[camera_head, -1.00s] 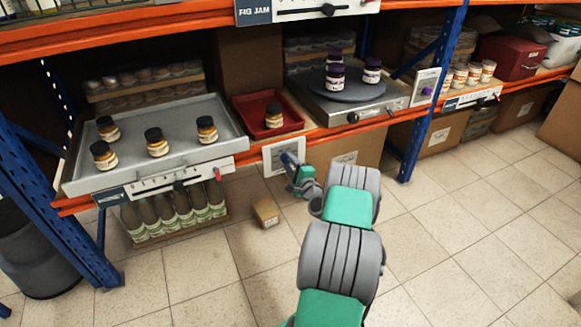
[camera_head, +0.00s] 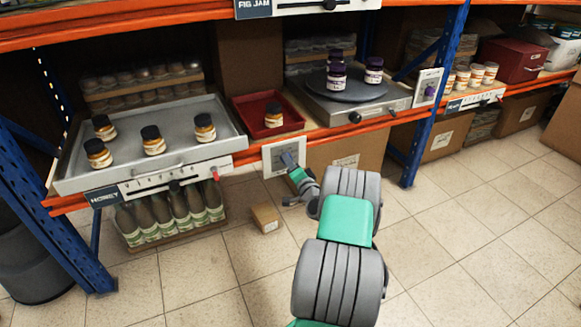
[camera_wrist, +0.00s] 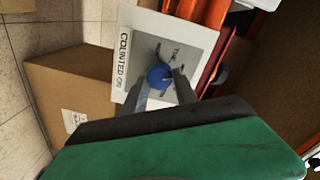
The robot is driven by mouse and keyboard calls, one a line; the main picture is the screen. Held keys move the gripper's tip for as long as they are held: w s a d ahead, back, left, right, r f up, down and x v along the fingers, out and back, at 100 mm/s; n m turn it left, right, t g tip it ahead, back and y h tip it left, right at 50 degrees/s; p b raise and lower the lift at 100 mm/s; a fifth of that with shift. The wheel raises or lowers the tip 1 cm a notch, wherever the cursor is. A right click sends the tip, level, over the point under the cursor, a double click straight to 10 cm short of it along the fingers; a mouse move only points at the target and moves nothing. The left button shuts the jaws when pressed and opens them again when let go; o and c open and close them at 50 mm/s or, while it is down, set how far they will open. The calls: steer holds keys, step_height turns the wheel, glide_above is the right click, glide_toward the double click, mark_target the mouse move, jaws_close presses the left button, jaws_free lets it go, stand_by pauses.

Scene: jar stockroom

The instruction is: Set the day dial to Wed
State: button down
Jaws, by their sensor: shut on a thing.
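The day dial is a blue knob (camera_wrist: 160,76) on a pale square plate with "COUNTED ON" along one edge. A short word that looks like "TUE" stands near the knob, with small dark marks around it. I cannot read for sure which day the knob points to. My gripper (camera_wrist: 163,88) has its two fingers closed on either side of the knob. In the head view, the plate (camera_head: 270,158) hangs on the front of the orange shelf beam, and my gripper (camera_head: 289,161) reaches it and hides the knob.
A grey tray of jars (camera_head: 185,118) and a red tray (camera_head: 244,112) sit above the plate. A slider panel marked HONEY (camera_head: 150,186) is to the left. A turntable scale (camera_head: 320,108) is to the right. A small box (camera_head: 265,217) lies on open floor.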

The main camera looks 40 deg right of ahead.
stand_by(0.3)
steer(key=c, duration=1)
jaws_free()
steer(key=shift+o, duration=0.2)
steer(key=p+v, duration=0.2)
steer(key=v, duration=0.5)
steer(key=shift+s+a, duration=0.2)
steer(key=shift+s, duration=0.15)
